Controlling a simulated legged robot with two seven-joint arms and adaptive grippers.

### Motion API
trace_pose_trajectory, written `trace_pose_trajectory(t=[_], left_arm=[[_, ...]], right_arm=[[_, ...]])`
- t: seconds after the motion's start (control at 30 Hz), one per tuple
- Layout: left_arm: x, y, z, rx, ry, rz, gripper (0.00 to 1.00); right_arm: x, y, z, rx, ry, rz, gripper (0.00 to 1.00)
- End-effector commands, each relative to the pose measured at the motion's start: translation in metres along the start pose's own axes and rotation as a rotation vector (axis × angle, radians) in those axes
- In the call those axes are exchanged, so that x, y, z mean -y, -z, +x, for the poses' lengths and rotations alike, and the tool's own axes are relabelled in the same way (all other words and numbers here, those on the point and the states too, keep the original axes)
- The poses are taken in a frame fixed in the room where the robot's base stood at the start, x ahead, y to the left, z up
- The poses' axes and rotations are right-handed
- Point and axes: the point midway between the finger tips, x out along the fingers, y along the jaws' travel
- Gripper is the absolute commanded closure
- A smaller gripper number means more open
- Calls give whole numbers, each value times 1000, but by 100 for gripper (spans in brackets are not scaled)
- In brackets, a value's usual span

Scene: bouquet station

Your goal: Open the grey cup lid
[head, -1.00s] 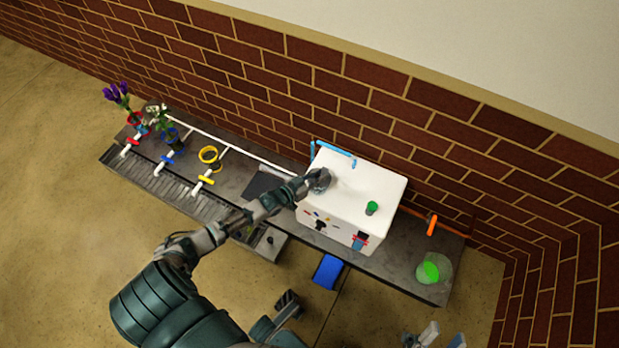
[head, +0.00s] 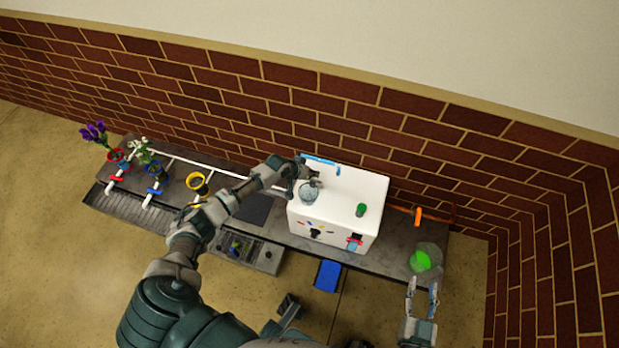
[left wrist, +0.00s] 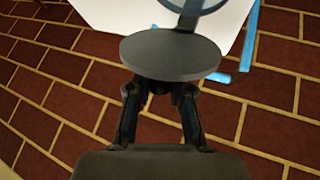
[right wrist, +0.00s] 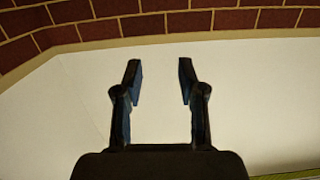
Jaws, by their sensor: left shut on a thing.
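The grey cup (head: 309,194) stands on the front left part of the white box top, with its round mouth visible. Its rim (left wrist: 160,5) is cut off at the top of the left wrist view. The round grey lid (left wrist: 170,56) is off the mouth, beside the cup. A narrow piece shows between lid and rim; I cannot tell if it joins them. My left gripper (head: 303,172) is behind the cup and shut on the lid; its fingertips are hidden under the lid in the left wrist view. My right gripper (head: 424,284) is open and empty, also in the right wrist view (right wrist: 159,82).
The white box (head: 350,190) also carries a small green-topped item (head: 361,210). A blue pipe (head: 320,160) runs behind it near my left gripper. A green item (head: 420,261) lies at the counter's right end. Flower pots (head: 155,168) stand at the left.

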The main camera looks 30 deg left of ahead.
Motion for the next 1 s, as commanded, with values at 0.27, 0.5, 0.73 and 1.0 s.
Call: trace_pose_trajectory(t=[0.27, 0.5, 0.73, 1.0], left_arm=[[6, 18, 11, 109, 0, -48, 100], [9, 29, 18, 106, 2, -48, 100], [11, 35, 22, 105, 3, -46, 100], [12, 37, 23, 104, 4, -46, 100]], right_arm=[[5, 23, 2, -187, 10, 9, 60], [8, 42, -1, -320, 17, 17, 60], [9, 52, -5, -395, 20, 22, 60], [10, 56, -7, -425, 21, 24, 60]])
